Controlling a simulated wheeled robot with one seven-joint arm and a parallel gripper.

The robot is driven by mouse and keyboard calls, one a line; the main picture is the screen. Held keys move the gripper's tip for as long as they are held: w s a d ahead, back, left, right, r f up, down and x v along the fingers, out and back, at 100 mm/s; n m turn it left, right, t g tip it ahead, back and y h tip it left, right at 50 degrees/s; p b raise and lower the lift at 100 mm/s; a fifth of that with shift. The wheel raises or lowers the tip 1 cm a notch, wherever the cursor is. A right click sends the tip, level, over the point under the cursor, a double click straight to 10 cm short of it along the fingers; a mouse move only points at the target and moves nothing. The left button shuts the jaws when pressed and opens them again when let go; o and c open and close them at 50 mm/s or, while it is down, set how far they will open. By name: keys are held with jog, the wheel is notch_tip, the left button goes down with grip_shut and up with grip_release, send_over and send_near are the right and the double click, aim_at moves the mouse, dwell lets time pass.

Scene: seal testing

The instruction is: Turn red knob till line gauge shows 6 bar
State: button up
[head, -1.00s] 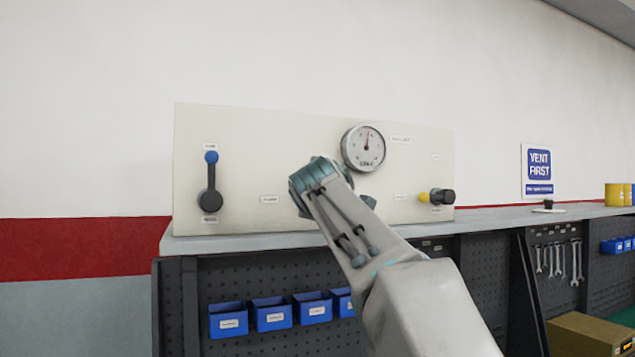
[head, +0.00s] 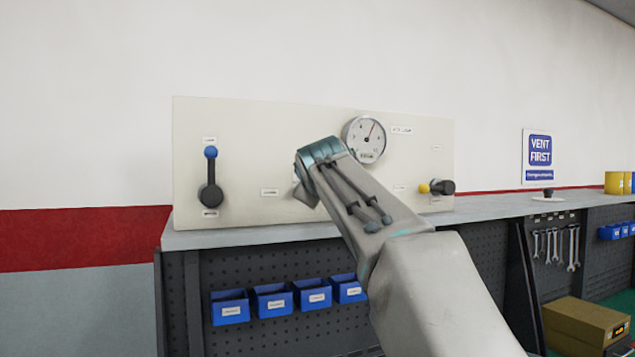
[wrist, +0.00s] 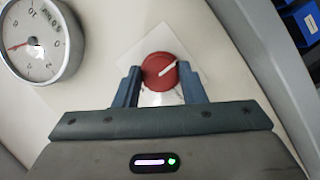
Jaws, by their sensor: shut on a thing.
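The red knob (wrist: 158,76) is round with a white pointer line and sits on the pale panel in the wrist view. My gripper (wrist: 159,69) has one finger on each side of it and is shut on it. In the head view my arm hides the knob. The round white line gauge (head: 365,139) is on the panel above my wrist, its needle leaning a little right of straight up.
On the panel (head: 250,130) are a blue-tipped black lever (head: 210,180) at left and a yellow-tipped black valve (head: 438,187) at right. Blue bins (head: 272,301) hang below the bench. A "VENT FIRST" sign (head: 539,150) is on the wall.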

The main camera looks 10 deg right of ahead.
jog(key=o, duration=1)
jog(key=shift+s, duration=0.15)
jog(key=b+v, duration=0.5)
jog(key=v, duration=0.8)
jog(key=shift+s, duration=0.3)
